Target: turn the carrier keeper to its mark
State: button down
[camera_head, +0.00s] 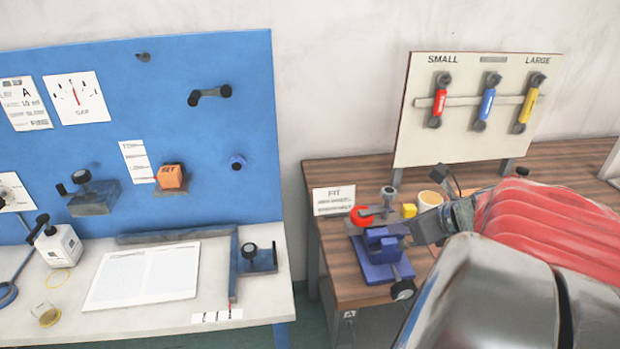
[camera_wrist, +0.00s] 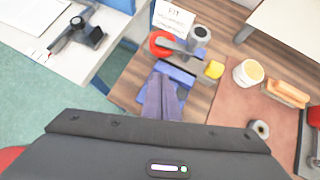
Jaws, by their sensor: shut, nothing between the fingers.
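A blue fixture (camera_head: 382,268) stands on the wooden bench, with a red round piece (camera_head: 361,215) and a grey bar at its back. The red piece also shows in the wrist view (camera_wrist: 161,43), the bar running from it toward the right. I cannot tell for sure which part is the keeper, and no mark is readable.
A yellow block (camera_head: 409,210), a grey upright post (camera_head: 389,194) and a pale cup (camera_head: 429,199) stand close by. A FIT card (camera_head: 334,200) is behind left. A tool board (camera_head: 478,110) rises at the back. A gap separates this bench from the white one.

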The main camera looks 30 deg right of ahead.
jog(key=v, duration=0.6)
jog(key=shift+a, duration=0.4)
jog(key=w+d, duration=0.2)
jog(key=d, duration=0.7)
jog(key=shift+w+d+n+y, duration=0.2)
jog(key=shift+d+n+y, duration=0.1)
jog(key=shift+n, duration=0.1)
jog(key=shift+a, duration=0.1)
jog(key=shift+s, duration=0.1)
